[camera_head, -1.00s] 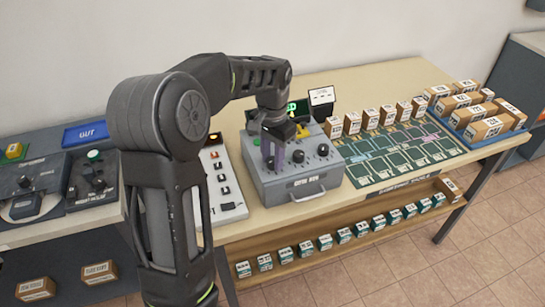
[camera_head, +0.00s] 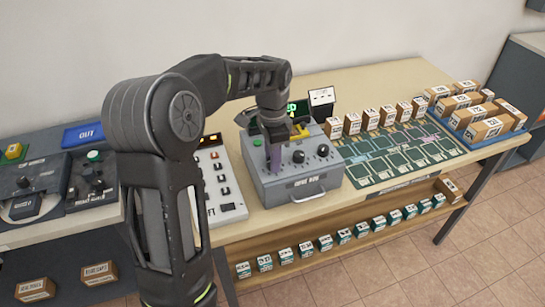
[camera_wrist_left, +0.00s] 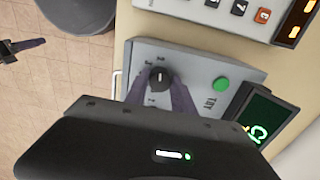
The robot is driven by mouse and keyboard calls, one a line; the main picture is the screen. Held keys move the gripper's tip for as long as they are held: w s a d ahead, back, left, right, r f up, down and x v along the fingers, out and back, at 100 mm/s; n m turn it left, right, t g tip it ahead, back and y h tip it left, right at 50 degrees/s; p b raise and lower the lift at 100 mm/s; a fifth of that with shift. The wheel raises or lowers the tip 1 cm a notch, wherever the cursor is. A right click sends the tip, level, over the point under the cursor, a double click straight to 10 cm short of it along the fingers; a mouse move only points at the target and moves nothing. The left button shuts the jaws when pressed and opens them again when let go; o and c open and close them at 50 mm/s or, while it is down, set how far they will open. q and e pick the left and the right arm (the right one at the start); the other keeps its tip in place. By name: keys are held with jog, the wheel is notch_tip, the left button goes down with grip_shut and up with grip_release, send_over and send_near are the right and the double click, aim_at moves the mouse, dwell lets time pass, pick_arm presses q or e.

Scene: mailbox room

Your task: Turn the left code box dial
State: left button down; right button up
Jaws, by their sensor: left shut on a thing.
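The grey code box (camera_head: 300,187) stands on the table in the head view, with a row of black dials on its sloped top. My left gripper (camera_head: 275,166) is down at the leftmost dial and covers it in this view. In the left wrist view the left dial (camera_wrist_left: 160,78) shows as a black knob with a white mark, with numbers around it. The purple fingers of my left gripper (camera_wrist_left: 159,92) are on both sides of it, shut on it. The middle dial (camera_head: 298,156) and right dial (camera_head: 323,150) are free. Part of my right gripper (camera_wrist_left: 22,48) shows at the left edge.
A green TRY button (camera_wrist_left: 221,84) and a green-lit display (camera_wrist_left: 258,118) are beside the dial. A white keypad panel (camera_head: 219,183) stands close to the left of the box. Small boxes and a green card mat (camera_head: 362,177) lie to the right.

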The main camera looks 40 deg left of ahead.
pick_arm(q)
jog(key=c, duration=1.1)
grip_release()
jog(key=shift+o, duration=0.2)
notch_tip(320, 180, up, 8)
jog(key=shift+f+b, duration=0.1)
jog(key=shift+b, duration=0.3)
